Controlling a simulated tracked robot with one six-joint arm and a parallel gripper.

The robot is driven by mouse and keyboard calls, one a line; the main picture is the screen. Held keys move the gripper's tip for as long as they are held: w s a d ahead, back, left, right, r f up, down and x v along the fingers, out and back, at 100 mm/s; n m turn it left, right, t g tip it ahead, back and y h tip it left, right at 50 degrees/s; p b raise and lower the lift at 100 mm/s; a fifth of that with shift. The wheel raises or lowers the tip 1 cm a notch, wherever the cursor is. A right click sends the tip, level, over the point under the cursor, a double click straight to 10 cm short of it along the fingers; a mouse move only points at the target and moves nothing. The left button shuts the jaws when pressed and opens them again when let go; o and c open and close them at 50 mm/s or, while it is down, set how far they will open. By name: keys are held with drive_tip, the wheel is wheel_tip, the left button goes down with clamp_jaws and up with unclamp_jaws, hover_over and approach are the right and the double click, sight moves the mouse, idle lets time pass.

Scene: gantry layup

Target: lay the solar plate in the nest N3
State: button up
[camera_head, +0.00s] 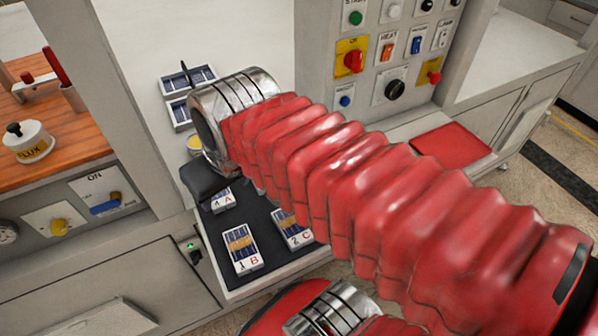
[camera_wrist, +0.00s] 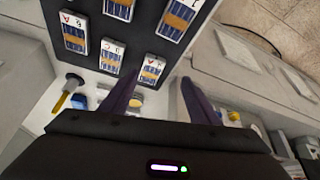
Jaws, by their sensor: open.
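Several white-framed plates with dark blue cells and an orange band lie on a black mat (camera_head: 272,256). One labelled 1 B (camera_head: 241,248) and one labelled 2 C (camera_head: 291,229) show in the head view; another labelled A (camera_head: 222,200) is partly covered. More of these plates show in the wrist view, one with an A (camera_wrist: 75,33) and one at the right (camera_wrist: 176,18). I cannot read N3 on anything.
Two framed dark blue panels (camera_head: 188,78) sit on the white surface behind the mat. A panel of switches and knobs (camera_head: 381,50) stands at the back right. A wooden bench (camera_head: 60,136) with a flux pot (camera_head: 29,142) is at the left.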

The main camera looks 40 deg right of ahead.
drive_tip(key=shift+o, duration=1.1)
drive_tip(key=w+d+r+m+g, duration=0.1)
drive_tip(key=w+d+g, duration=0.1)
drive_tip(key=d, duration=0.8)
drive_tip(key=shift+w+r+m+g, duration=0.3)
drive_tip(key=shift+w+g, duration=0.1)
drive_tip(key=shift+w, duration=0.15)
drive_tip(key=d+m+g, duration=0.1)
drive_tip(key=d+g, duration=0.1)
drive_tip(key=d, duration=0.9)
drive_tip(key=shift+f, duration=0.25)
drive_tip(key=shift+w+f, duration=0.1)
wheel_tip(320, 180, down, 8)
drive_tip(key=shift+f, duration=0.2)
drive_tip(key=shift+f, duration=0.1)
drive_tip(key=shift+s+d+f, duration=0.1)
drive_tip(key=shift+s+f, duration=0.05)
drive_tip(key=shift+f, duration=1.1)
drive_tip(key=shift+s+d+f, duration=0.1)
drive_tip(key=shift+f, duration=1.15)
